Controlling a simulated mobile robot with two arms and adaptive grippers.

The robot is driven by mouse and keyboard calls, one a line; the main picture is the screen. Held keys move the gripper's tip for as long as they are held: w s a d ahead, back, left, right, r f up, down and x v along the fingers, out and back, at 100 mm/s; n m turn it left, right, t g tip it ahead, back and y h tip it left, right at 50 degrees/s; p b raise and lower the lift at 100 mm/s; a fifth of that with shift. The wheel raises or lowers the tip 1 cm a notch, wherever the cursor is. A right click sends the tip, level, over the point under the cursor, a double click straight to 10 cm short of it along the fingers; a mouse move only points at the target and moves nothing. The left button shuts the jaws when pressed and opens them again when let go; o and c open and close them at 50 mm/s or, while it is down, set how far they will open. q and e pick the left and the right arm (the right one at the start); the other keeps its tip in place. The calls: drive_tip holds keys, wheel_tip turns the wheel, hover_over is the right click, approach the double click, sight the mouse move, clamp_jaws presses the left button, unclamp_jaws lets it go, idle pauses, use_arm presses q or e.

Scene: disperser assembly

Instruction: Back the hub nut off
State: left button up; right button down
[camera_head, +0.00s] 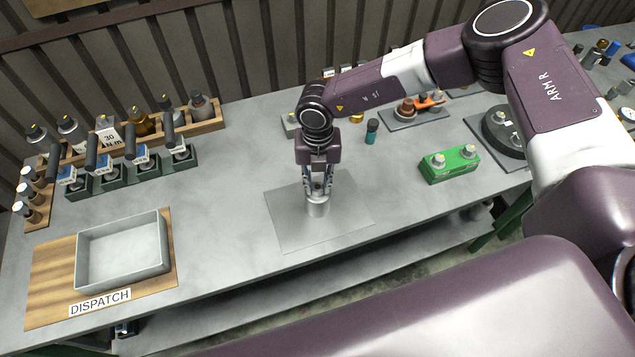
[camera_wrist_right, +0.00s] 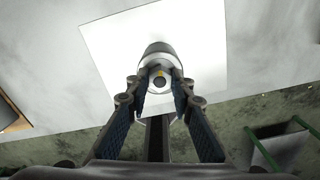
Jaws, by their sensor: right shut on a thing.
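My right gripper (camera_head: 318,190) points straight down over the light square plate (camera_head: 290,232) at the front middle of the bench. Its fingers are shut on a silvery metal cylinder (camera_head: 318,209) that stands upright on the plate. In the right wrist view the cylinder (camera_wrist_right: 157,50) sits between the fingertips (camera_wrist_right: 158,92). A small round or nut-like end (camera_wrist_right: 159,81) with a yellow mark shows at its near end. I cannot tell whether this is the hub nut. My left gripper is not in view.
An empty grey tray (camera_head: 122,280) stands on a wooden board marked DISPATCH at front left. Racks of tools (camera_head: 130,170) and bottles (camera_head: 198,107) stand at back left. A green block (camera_head: 449,164) and a dark round fixture (camera_head: 503,132) stand at right. Bench around the plate is clear.

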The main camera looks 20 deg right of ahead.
drive_tip(key=shift+f+n+b, duration=0.2)
drive_tip(key=shift+n+b, duration=0.9)
drive_tip(key=shift+b, duration=0.1)
drive_tip(key=n+b, duration=0.9)
drive_tip(key=shift+b, duration=0.3)
drive_tip(key=shift+n+b, duration=1)
drive_tip(key=shift+b, duration=0.05)
drive_tip(key=shift+r+n+b, duration=0.15)
drive_tip(key=shift+n+b, duration=0.4)
drive_tip(key=shift+n, duration=0.15)
drive_tip(key=shift+r, duration=0.1)
drive_tip(key=c, duration=1.7)
unclamp_jaws()
